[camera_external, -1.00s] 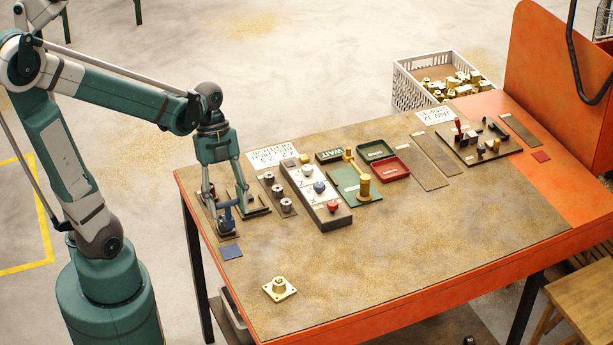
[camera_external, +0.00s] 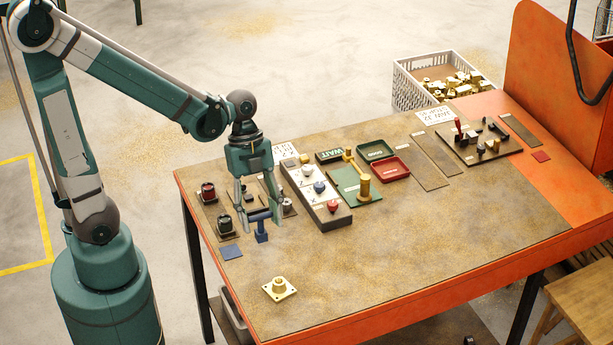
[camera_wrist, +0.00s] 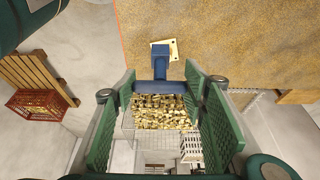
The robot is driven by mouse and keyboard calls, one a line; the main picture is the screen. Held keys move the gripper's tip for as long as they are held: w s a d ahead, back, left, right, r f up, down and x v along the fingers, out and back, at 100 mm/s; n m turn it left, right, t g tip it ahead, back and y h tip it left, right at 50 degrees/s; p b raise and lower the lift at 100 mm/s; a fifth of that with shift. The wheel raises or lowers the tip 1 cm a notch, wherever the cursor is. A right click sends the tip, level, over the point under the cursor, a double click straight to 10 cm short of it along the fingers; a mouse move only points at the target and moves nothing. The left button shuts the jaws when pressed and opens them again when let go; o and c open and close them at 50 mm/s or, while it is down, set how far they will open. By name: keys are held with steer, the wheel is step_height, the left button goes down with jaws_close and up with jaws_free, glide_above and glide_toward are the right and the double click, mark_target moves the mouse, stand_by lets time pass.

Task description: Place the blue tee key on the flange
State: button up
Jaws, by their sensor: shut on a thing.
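The blue tee key (camera_external: 262,231) is held upright by its crossbar between the fingers of my gripper (camera_external: 261,214), above the table. In the wrist view the blue tee key (camera_wrist: 160,72) lies across between the green fingers of my gripper (camera_wrist: 162,90). The brass flange (camera_external: 279,288) has a square base and a round boss, and stands on the table near its front left edge, in front of and apart from the key. In the wrist view the flange (camera_wrist: 170,46) is partly hidden behind the key.
Two dark-topped pieces, one red (camera_external: 208,192) and one green (camera_external: 226,225), stand at the left. A grey block with coloured knobs (camera_external: 332,217) is to the right. The table around the flange is clear.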

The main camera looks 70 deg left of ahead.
steer(key=r+p, duration=0.2)
steer(key=p, duration=0.1)
glide_above(279, 281)
steer(key=shift+f, duration=0.25)
step_height(279, 281, down, 6)
steer(key=b, duration=0.1)
steer(key=shift+f, duration=0.15)
stand_by(0.6)
stand_by(0.3)
steer(key=shift+f, duration=1.9)
steer(key=shift+f+b, duration=0.15)
steer(key=shift+b, duration=0.3)
steer(key=o, duration=1.1)
steer(key=shift+r, duration=0.2)
